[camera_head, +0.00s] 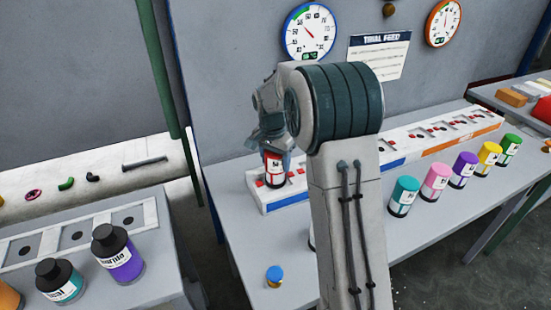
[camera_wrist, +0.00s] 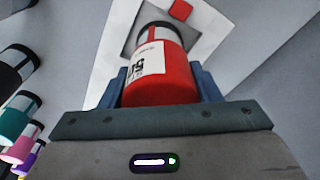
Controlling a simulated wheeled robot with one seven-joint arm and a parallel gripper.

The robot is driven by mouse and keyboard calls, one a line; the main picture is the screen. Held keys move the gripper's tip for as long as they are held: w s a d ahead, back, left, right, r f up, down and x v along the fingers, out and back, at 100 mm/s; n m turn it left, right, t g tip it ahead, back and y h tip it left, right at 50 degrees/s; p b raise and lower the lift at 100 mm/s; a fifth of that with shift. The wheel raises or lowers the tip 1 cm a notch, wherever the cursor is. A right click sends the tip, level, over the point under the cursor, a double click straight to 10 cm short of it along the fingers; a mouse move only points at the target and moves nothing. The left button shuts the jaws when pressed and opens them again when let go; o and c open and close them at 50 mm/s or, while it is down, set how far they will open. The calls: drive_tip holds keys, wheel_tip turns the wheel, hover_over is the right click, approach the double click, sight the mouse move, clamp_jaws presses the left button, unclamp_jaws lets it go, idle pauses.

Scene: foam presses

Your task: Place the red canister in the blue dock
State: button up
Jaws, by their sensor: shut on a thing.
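The red canister (camera_wrist: 160,75) has a white label and is between the blue fingers of my gripper (camera_wrist: 161,88) in the wrist view. In the head view the red canister (camera_head: 273,172) is upright under my gripper (camera_head: 272,150), over the left part of a long white rack. The blue dock (camera_head: 285,204) is the rack section with a blue front edge and red marks on top. In the wrist view the canister's far end is over a grey square recess in the white top (camera_wrist: 112,45). I cannot tell whether it rests in the recess.
Teal (camera_head: 403,196), pink (camera_head: 435,181), purple (camera_head: 462,169), yellow (camera_head: 487,158) and green (camera_head: 508,150) canisters stand along the table front to the right. An orange-edged dock section (camera_head: 470,138) continues right. A small blue-topped jar (camera_head: 274,276) stands at the front left.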

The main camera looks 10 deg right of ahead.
drive_tip(key=shift+f, duration=0.1)
drive_tip(key=o, duration=1.1)
